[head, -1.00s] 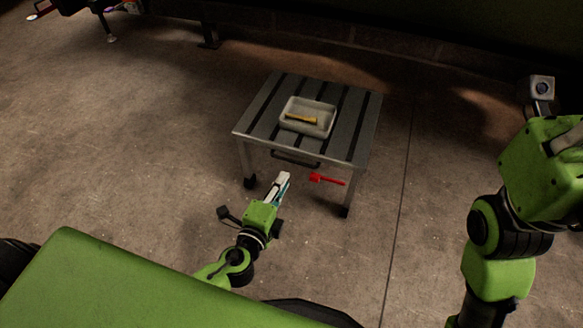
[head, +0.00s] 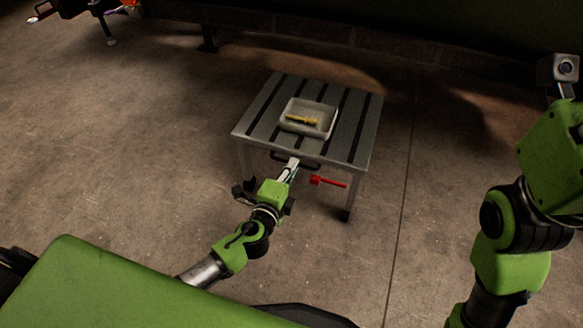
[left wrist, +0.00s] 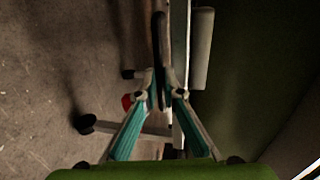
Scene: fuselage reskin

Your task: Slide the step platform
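The step platform (head: 355,135) is a grey slatted table on legs with dark feet, standing in the middle of the head view. A dark bar handle (head: 282,155) runs along its near edge. My left gripper (head: 292,163) is at this handle. In the left wrist view, the fingers of my left gripper (left wrist: 160,82) are apart, with the dark handle (left wrist: 160,40) between or just beyond their tips; contact cannot be told. A red lever (head: 328,182) sticks out below the platform's near edge. My right arm shows at the right, but its fingers do not show.
The concrete floor (head: 130,150) is clear on both sides. A long green body spans the back above a low dark wall.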

